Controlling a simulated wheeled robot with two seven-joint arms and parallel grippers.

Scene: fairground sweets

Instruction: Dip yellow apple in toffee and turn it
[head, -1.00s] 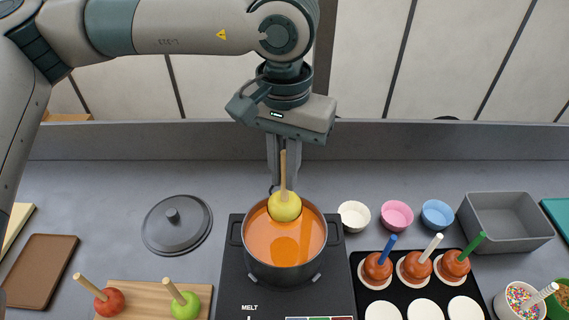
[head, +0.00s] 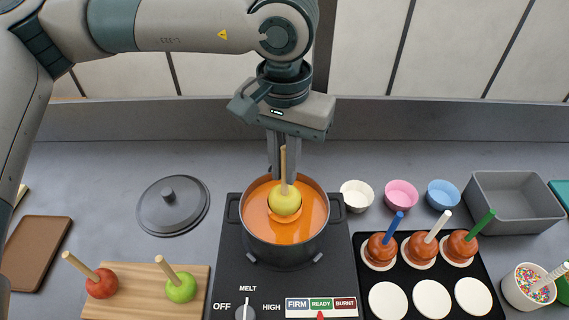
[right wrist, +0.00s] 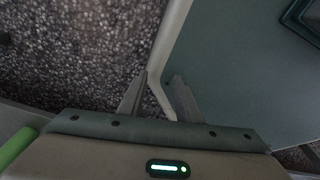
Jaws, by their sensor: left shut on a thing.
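My left gripper (head: 284,158) is shut on the wooden stick (head: 284,163) of the yellow apple (head: 285,201). The stick stands upright and the apple hangs at its lower end, inside the dark pot (head: 244,232) of orange toffee (head: 305,225). The apple is at the toffee surface, a little behind the pot's middle, with a darker orange ring around its lower side. I cannot tell how deep it sits. Its visible upper part is still yellow. My right gripper (right wrist: 160,80) is open and empty in the right wrist view, away from the pot.
The pot stands on a cooker with a MELT knob (head: 246,312). A lid (head: 172,206) lies left; a board (head: 140,279) holds red (head: 102,283) and green (head: 181,288) apples. Right are a black tray (head: 480,292) with coated apples, small bowls (head: 401,193) and a grey bin (head: 515,200).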

